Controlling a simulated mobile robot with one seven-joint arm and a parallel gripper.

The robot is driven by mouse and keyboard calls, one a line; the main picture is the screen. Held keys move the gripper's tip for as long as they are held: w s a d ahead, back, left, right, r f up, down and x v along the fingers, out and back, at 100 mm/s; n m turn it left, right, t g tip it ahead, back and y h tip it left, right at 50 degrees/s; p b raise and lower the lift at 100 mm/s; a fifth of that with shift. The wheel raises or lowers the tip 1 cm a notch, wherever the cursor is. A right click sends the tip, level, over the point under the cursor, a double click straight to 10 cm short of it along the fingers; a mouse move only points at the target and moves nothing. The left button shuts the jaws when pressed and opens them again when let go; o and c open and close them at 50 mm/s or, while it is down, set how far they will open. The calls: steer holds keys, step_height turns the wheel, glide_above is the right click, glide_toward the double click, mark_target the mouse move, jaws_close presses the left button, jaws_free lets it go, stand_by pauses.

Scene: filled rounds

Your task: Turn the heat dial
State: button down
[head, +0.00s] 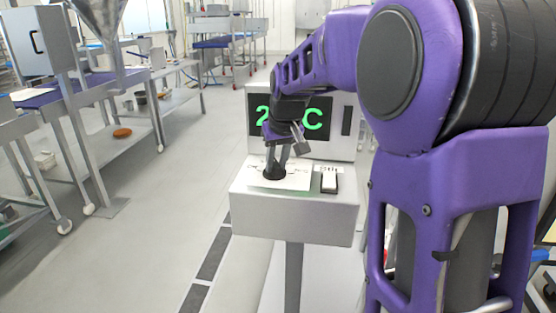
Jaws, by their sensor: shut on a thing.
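The heat dial (274,173) is a dark, round knob on a pale plate, on the top face of a white control box (295,213). My gripper (276,163) reaches down from above and is shut on the dial. The fingers and wrist hide part of the dial, so I cannot read where it points. Behind it, a black display (347,121) shows green characters, a "2" at the left and a "C" at the right. My wrist covers the middle of the reading.
A black-and-white rocker switch (329,182) sits on the box, right of the dial. The box stands on a grey post (294,275). Metal tables on wheels (62,140) stand along the left. The grey floor (175,190) between is clear.

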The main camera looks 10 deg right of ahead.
steer(key=m+h, duration=0.1)
steer(key=m, duration=0.1)
steer(key=a+m+h, duration=0.1)
steer(key=m, duration=0.2)
steer(key=shift+w, duration=0.1)
steer(key=m, duration=0.2)
steer(key=m+g+h, duration=0.1)
steer(key=m, duration=0.2)
steer(key=shift+w+a+h+p, duration=0.15)
steer(key=shift+a+h+p, duration=0.05)
steer(key=shift+h+p, duration=0.15)
steer(key=shift+m, duration=0.4)
steer(key=c, duration=0.7)
jaws_free()
steer(key=shift+r, duration=0.1)
steer(key=shift+g, duration=0.3)
steer(key=p+v, duration=0.2)
steer(key=v, duration=1.5)
steer(key=shift+a+r+p, duration=0.1)
steer(key=shift+r+p, duration=0.05)
steer(key=shift+p, duration=0.2)
